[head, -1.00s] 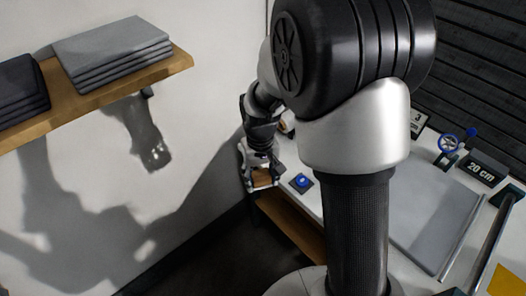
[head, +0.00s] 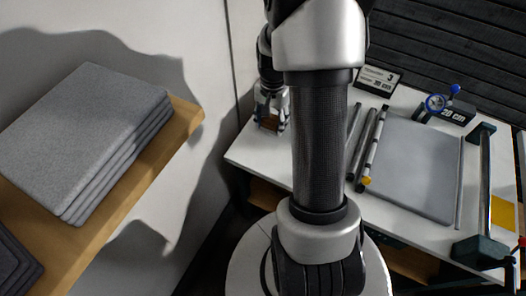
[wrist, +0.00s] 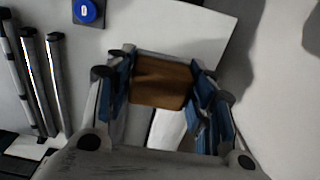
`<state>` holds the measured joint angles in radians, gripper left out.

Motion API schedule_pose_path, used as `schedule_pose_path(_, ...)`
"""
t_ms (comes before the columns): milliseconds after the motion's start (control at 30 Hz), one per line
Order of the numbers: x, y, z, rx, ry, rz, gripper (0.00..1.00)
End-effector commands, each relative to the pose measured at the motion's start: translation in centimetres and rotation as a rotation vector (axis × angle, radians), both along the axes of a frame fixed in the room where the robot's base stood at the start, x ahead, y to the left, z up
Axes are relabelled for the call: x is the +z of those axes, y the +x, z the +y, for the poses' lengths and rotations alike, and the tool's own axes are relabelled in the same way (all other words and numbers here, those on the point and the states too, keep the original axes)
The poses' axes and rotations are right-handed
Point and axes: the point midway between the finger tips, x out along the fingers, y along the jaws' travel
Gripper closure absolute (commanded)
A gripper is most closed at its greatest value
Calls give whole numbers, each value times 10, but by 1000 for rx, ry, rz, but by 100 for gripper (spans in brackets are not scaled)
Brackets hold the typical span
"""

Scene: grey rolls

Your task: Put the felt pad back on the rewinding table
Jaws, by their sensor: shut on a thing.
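My gripper (head: 270,118) is at the far left end of the white rewinding table (head: 262,158), partly behind my own arm in the head view. In the wrist view, its blue-lined fingers (wrist: 162,90) are closed on the two sides of a brown piece (wrist: 160,84), which looks like the felt pad. The pad also shows in the head view (head: 269,123). White table surface shows around and below it in the wrist view. I cannot tell whether the pad touches the table.
Several rods lie beside a grey sheet (head: 412,165) on the table. A wooden shelf (head: 185,123) with grey stacked sheets (head: 85,135) is at left.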

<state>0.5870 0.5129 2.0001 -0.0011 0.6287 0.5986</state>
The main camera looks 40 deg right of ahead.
Motion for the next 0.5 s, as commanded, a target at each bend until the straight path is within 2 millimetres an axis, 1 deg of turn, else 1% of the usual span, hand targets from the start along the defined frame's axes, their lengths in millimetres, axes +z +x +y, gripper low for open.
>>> schedule_pose_path(33, -18, -1, 1, 1, 3, 6, 70)
schedule_pose_path(300, -92, -1, 2, 5, 3, 4, 70)
schedule_pose_path(400, -115, -1, 2, 6, 3, 4, 70)
schedule_pose_path(500, -130, -1, 1, 6, 2, 3, 70)
